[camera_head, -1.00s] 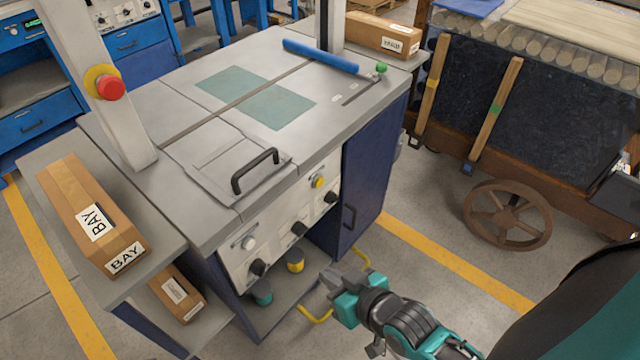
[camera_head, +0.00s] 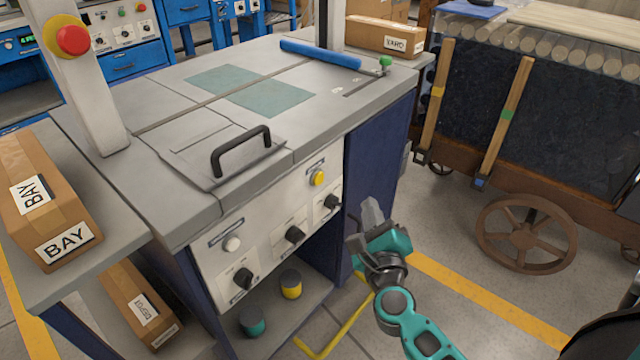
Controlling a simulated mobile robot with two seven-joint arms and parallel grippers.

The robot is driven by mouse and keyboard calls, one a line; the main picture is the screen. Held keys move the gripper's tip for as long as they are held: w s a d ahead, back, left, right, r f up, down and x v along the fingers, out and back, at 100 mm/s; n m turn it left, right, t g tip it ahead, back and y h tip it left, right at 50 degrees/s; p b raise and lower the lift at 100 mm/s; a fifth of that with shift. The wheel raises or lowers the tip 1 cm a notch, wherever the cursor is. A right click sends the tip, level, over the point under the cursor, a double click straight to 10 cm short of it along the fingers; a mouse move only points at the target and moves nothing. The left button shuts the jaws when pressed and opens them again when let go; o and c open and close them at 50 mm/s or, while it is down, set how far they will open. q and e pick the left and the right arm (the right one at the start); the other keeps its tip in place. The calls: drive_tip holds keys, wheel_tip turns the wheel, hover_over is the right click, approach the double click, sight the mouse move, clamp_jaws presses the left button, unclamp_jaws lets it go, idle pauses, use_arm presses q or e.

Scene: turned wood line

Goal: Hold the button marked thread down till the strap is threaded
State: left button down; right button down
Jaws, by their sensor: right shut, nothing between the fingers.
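The strapping machine's front panel (camera_head: 262,243) carries a white button (camera_head: 232,243) at the left and a yellow button (camera_head: 318,178) at the upper right. Each has a small label plate above it, too small to read, so I cannot tell which is marked thread. Several black knobs sit below the buttons. My right gripper (camera_head: 371,212) is shut and empty, in front of the cabinet's blue side, to the right of the panel. It appears apart from both buttons. No strap can be made out. My left gripper is not in view.
A black handle (camera_head: 241,151) stands up from the machine's top (camera_head: 158,172). A red stop button (camera_head: 73,40) is on the left post. A wooden cart with an iron wheel (camera_head: 526,234) stands at the right.

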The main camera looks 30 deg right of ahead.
drive_tip(key=w+a, duration=0.3)
drive_tip(key=w, duration=0.5)
drive_tip(key=shift+a, duration=0.25)
drive_tip(key=shift+w, duration=0.2)
idle(1.9)
drive_tip(key=shift+w+a, duration=0.15)
drive_tip(key=shift+w, duration=0.1)
drive_tip(key=shift+w+a, duration=0.15)
drive_tip(key=shift+w, duration=0.2)
idle(1.7)
drive_tip(key=shift+s, duration=0.1)
drive_tip(key=shift+s+d, duration=0.3)
drive_tip(key=shift+s, duration=0.35)
drive_tip(key=shift+s+d+p, duration=0.1)
drive_tip(key=shift+s+d, duration=0.2)
drive_tip(key=shift+s, duration=0.5)
drive_tip(key=shift+s+d+p, duration=0.1)
drive_tip(key=shift+s+d, duration=0.25)
drive_tip(key=shift+s, duration=0.4)
drive_tip(key=shift+s+d+p, duration=0.1)
drive_tip(key=shift+s+d, duration=0.2)
drive_tip(key=shift+s, duration=0.5)
